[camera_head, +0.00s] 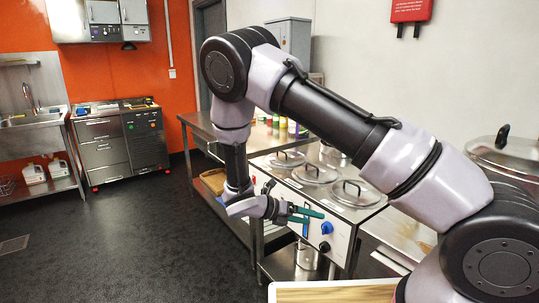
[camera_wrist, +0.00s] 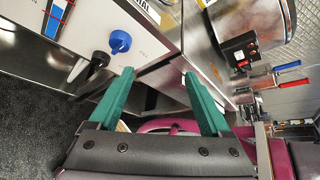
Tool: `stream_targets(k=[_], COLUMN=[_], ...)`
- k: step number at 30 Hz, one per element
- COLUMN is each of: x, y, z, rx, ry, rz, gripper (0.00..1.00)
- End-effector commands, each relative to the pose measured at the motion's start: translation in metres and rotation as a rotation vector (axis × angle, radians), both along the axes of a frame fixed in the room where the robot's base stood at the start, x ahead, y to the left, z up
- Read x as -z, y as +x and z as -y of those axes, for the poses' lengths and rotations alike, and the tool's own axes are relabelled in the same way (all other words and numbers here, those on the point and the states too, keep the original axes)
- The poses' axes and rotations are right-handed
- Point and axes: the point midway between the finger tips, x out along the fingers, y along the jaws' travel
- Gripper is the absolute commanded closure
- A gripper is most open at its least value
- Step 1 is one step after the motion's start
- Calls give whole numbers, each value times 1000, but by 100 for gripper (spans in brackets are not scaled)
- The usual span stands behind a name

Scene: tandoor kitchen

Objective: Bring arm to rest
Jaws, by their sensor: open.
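My arm spans the head view from the lower right, up to an elbow at the upper middle, and down to the wrist. My gripper (camera_head: 308,215) hangs in front of the control panel of a steel cooking unit (camera_head: 345,222). Its two green fingers are apart with nothing between them. In the wrist view my gripper (camera_wrist: 158,88) also shows open and empty. The unit's panel with a blue knob (camera_wrist: 120,42) and a black knob lies beyond the left finger. I cannot tell whether a finger touches the panel.
Round lids (camera_head: 357,193) sit on the unit's top. A steel counter (camera_head: 205,125) with bottles stands behind it. A large lidded pot (camera_head: 505,155) is at the right. A wooden board (camera_head: 335,293) is at the bottom edge. The dark floor (camera_head: 120,240) at left is clear.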

Motion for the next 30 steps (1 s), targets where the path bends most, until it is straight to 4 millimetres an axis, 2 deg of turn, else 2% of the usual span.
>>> stream_targets(k=[1,16,23,30], x=[-19,-177,-248,-314], y=[1,-26,-50,-85], z=[6,57,82,105], rx=[92,1020,1465,1933], ry=[82,681,893,1087], rz=[57,650,916,1173], gripper=[18,18,18,18])
